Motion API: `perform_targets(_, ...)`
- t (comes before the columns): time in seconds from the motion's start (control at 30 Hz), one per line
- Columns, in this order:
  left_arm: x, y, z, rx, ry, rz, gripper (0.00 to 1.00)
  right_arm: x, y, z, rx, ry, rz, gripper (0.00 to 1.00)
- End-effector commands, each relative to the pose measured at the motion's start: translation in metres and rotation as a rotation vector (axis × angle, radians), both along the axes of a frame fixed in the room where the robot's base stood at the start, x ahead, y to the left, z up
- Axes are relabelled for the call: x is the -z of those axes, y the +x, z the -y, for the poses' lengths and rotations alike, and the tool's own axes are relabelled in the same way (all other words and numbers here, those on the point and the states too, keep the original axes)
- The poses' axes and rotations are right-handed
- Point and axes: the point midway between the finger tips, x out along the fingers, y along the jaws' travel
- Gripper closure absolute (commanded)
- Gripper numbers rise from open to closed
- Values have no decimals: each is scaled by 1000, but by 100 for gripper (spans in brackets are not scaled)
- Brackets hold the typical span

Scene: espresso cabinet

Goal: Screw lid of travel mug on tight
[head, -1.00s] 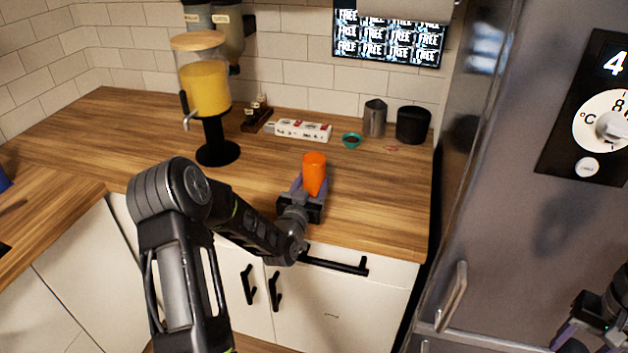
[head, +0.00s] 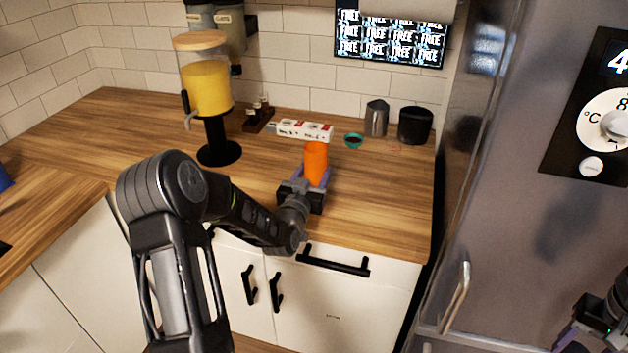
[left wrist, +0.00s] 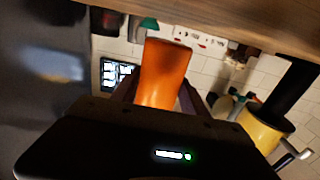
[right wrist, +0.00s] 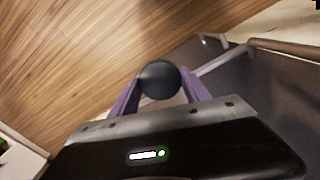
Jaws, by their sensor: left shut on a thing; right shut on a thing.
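The orange travel mug (head: 316,160) is upright near the counter's front edge. My left gripper (head: 306,183) is shut on its lower part. The mug also fills the middle of the left wrist view (left wrist: 164,72). I cannot tell whether its base is clear of the counter. A round black thing, apparently the lid (right wrist: 160,80), sits between the purple fingers of my right gripper (right wrist: 161,92), which is shut on it. In the head view my right gripper is partly cut off at the lower right, far from the mug, and the lid is hidden there.
A juice dispenser (head: 207,88) stands left of the mug. Behind are a white-and-red box (head: 304,131), a teal bowl (head: 353,140), a metal pitcher (head: 376,119) and a black canister (head: 414,126). A steel fridge (head: 520,190) stands at right. Counter right of the mug is clear.

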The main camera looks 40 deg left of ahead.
Motion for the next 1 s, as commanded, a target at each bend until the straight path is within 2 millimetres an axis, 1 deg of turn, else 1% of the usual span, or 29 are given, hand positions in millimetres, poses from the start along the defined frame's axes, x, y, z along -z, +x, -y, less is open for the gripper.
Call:
perform_targets(0.03, -6, 0, 0, 1, 3, 4, 100, 2, 0, 0, 0, 0, 0, 84)
perform_targets(0.3, -30, 0, 0, 0, 4, 4, 100, 7, 0, 0, 0, 0, 0, 84)
perform_targets(0.6, -54, 0, 0, 1, 2, 3, 100, 11, 0, 0, 0, 0, 0, 84)
perform_targets(0.8, -63, 0, 0, 0, 2, 3, 100, 12, 0, 0, 0, 0, 0, 84)
perform_targets(1.0, -67, 0, 0, 0, 1, 2, 100, 13, 0, 0, 0, 0, 0, 84)
